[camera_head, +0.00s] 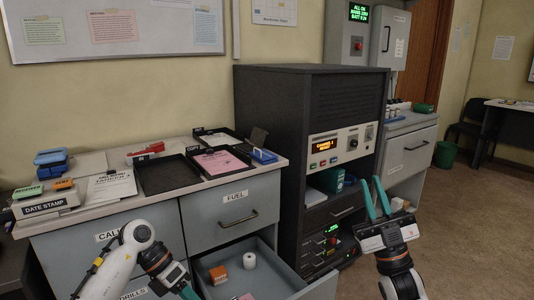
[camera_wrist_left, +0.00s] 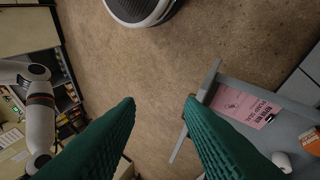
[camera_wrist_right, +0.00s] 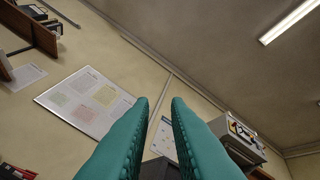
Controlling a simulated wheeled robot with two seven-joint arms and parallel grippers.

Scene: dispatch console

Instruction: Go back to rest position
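My right gripper (camera_head: 372,184) points up in front of the dark console, its teal fingers slightly apart with nothing between them. In the right wrist view its fingertips (camera_wrist_right: 160,101) show a narrow gap, facing the wall and ceiling. My left gripper is low at the bottom edge of the head view, mostly cut off. In the left wrist view its fingers (camera_wrist_left: 160,100) are wide apart and empty, above the floor beside an open drawer (camera_wrist_left: 275,140). That drawer (camera_head: 290,268) also shows in the head view, under the FUEL drawer.
The open drawer holds an orange box (camera_head: 218,274), a white roll (camera_head: 249,261) and a pink paper (camera_wrist_left: 245,106). The desk top (camera_head: 120,205) carries trays, papers and stamps. The dark console (camera_head: 290,130) stands mid-view. Floor (camera_head: 470,230) at right is clear.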

